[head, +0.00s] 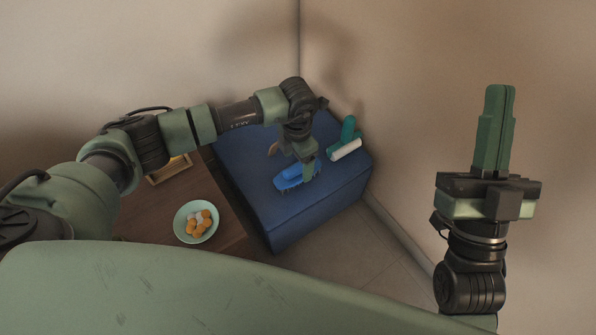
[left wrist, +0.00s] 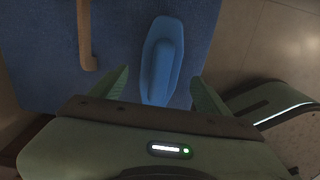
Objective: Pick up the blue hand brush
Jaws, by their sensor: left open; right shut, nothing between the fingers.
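The blue hand brush (head: 289,181) lies on top of a dark blue ottoman (head: 245,180). In the left wrist view the brush (left wrist: 162,60) runs lengthwise away from me, with its near end between the fingers. My left gripper (head: 311,172) is open over the brush, and its two green fingers (left wrist: 158,95) stand on either side of it. Part of the brush is hidden behind the gripper in the head view. My right gripper (head: 498,95) is shut and empty, raised upright at the right, far from the brush.
A bowl of orange pieces (head: 196,222) and a framed item (head: 168,171) are on the wooden table. Walls stand behind.

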